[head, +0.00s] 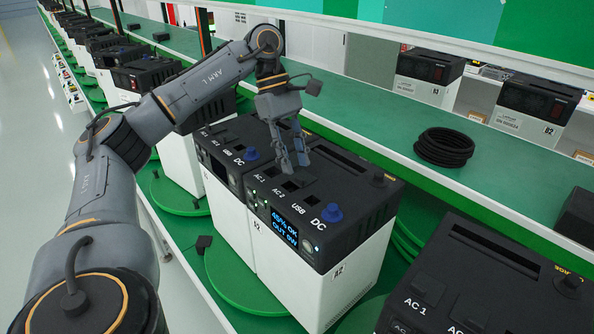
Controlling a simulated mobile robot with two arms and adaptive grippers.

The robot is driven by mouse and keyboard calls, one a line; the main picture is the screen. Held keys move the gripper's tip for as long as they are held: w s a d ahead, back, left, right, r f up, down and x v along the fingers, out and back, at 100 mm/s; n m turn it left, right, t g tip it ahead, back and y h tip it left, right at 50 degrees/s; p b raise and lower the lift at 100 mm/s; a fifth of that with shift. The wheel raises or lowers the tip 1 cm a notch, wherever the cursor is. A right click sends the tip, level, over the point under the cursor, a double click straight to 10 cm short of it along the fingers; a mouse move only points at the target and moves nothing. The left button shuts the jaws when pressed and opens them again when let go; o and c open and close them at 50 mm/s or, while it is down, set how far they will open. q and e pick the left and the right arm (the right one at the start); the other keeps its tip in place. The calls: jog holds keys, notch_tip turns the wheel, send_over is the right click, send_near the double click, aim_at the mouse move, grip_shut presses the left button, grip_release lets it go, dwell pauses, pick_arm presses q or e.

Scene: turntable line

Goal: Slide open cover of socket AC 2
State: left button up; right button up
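The power station marked A2 (339,272) has a black top and white body and stands on a green turntable. Its top carries the labels AC 1, AC 2 (278,191), USB and DC. The dark AC 2 socket area (291,185) is beside its label; whether its cover is open or shut is too small to tell. My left gripper (295,167) reaches down from above over the AC 1 and AC 2 sockets. Its two fingers are apart with nothing visible between them. Contact with the cover cannot be told. My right gripper is not in view.
A blue plug or cap (331,213) stands at the DC port. Another unit (226,150) adjoins on the left, and one (470,270) stands at lower right. A black coiled cable (444,147) lies on the green bench (385,120) behind. More units stand on the back shelf.

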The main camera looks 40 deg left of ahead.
aim_at(303, 176)
pick_arm(q)
jog(key=shift+s+x, duration=0.2)
jog(key=shift+x, duration=0.75)
jog(key=shift+w+d+f, duration=0.1)
jog(key=shift+d+f, duration=0.05)
jog(key=shift+f, duration=0.2)
grip_shut()
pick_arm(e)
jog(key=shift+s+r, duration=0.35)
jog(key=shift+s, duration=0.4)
